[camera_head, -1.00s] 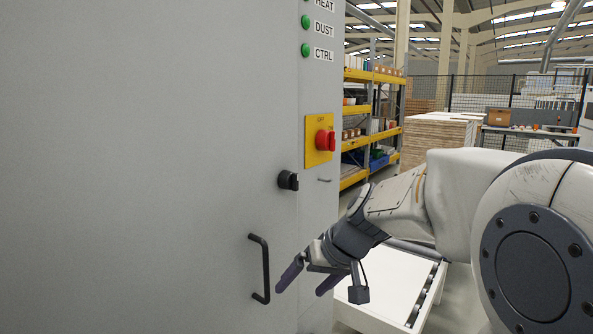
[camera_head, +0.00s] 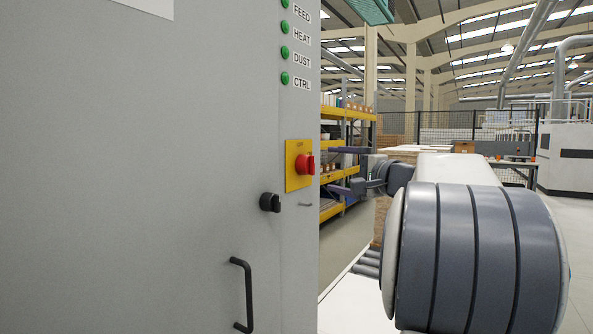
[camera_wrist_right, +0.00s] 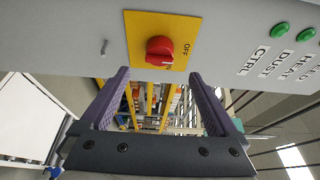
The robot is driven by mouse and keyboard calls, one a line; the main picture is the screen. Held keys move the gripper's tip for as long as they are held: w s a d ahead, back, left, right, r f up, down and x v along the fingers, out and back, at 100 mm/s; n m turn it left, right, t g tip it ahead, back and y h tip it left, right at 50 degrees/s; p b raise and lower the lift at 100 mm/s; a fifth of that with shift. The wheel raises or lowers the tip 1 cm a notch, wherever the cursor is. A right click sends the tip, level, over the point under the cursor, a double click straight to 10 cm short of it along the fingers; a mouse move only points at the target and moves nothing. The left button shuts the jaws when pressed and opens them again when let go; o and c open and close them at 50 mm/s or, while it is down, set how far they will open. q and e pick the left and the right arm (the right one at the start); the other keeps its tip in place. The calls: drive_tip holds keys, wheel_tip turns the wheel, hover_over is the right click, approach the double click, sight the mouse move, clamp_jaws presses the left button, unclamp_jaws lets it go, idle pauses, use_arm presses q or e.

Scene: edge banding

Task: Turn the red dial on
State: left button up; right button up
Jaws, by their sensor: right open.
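The red dial (camera_head: 306,165) sits on a yellow plate (camera_head: 291,172) near the right edge of the grey cabinet. In the right wrist view the dial (camera_wrist_right: 159,51) shows whole, with the yellow plate (camera_wrist_right: 178,27) behind it. My right gripper (camera_head: 335,170) is open and empty at about the dial's height, just to its right, its fingers pointing toward it. In the wrist view its two fingers (camera_wrist_right: 159,75) are spread on either side below the dial, apart from it. My left gripper does not show.
A black knob (camera_head: 270,202) and a black door handle (camera_head: 243,294) stick out of the cabinet at lower left. Green lights (camera_head: 285,53) run in a column above the plate. Yellow shelving (camera_head: 347,115) stands behind my gripper.

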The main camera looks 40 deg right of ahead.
sight(310, 165)
drive_tip(key=w+p, duration=0.2)
drive_tip(key=w, duration=0.6)
drive_tip(key=shift+w+a+r, duration=0.1)
drive_tip(key=shift+w, duration=0.2)
drive_tip(key=shift+w+p, duration=0.35)
drive_tip(key=shift+w, duration=0.4)
